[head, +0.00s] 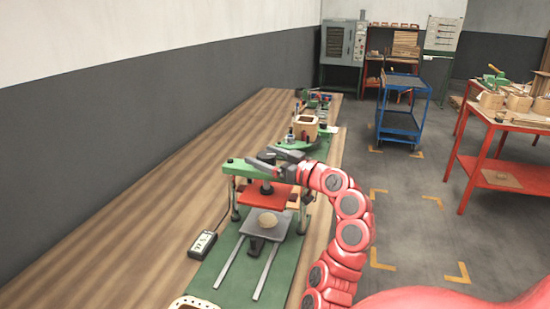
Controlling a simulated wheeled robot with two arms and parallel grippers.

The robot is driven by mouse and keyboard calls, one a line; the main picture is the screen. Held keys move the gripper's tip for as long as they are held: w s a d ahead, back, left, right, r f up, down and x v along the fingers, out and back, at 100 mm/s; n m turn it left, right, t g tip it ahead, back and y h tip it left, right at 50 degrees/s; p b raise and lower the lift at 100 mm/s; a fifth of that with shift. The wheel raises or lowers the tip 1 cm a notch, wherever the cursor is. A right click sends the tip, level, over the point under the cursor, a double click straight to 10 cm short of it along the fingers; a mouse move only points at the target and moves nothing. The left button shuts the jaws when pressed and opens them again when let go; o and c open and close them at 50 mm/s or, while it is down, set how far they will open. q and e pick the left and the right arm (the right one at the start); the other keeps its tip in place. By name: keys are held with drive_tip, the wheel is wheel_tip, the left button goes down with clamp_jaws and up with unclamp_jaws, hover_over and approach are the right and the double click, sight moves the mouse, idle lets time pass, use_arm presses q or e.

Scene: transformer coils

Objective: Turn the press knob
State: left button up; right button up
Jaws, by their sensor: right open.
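The press stands on a green mat (222,281) on the long wooden bench. It has a green top beam (239,168), a red pressing plate (262,197) and a grey lower plate (254,228). A round tan piece (268,220) lies on the lower plate. My right gripper (260,158) comes in from the right over the top of the press. Its dark fingers are open and point left, one on each side of the spot above the press screw. I cannot make out the press knob; the fingers cover that spot. My left gripper is out of view.
A small meter (202,244) lies left of the mat. Two rails run forward from the lower plate. A wooden coil form (303,128) and small tools stand behind the press. A blue cart (401,118) and a red table (512,140) stand on the floor at right.

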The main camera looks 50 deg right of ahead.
drive_tip(key=s+d+b, duration=0.1)
drive_tip(key=s, duration=1.6)
drive_tip(key=shift+d, duration=0.2)
drive_tip(key=shift+s, duration=0.15)
